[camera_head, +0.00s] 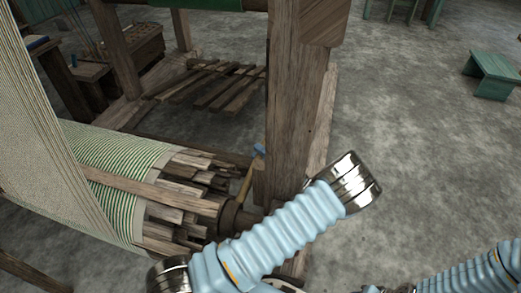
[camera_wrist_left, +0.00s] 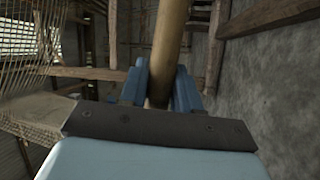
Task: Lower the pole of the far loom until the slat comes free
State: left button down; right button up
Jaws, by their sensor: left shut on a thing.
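My left gripper (camera_head: 259,151) shows in the head view only as a small blue part beside the thick post, which hides the rest. It is shut on a pale wooden pole (camera_head: 244,187), which slopes down to the hub of the cloth roller. In the left wrist view the pole (camera_wrist_left: 169,45) stands between the two blue fingers (camera_wrist_left: 161,92) and runs out of the top of the picture. A long wooden slat (camera_head: 125,188) lies across the roller with green-striped cloth (camera_head: 115,150). I cannot tell what holds the slat. My right gripper is out of view.
A thick upright post (camera_head: 295,105) stands close right of the pole. Treadle slats (camera_head: 212,85) lie behind the roller. Pale warp threads (camera_head: 40,130) rise at the left. A green stool (camera_head: 492,75) stands far right, with clear grey floor before it.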

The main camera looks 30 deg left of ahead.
pick_arm(q)
jog(key=c, duration=0.9)
grip_release()
jog(key=p+v, duration=0.1)
jog(key=v, duration=1.2)
jog(key=shift+s+d, duration=0.1)
jog(key=shift+d, duration=0.3)
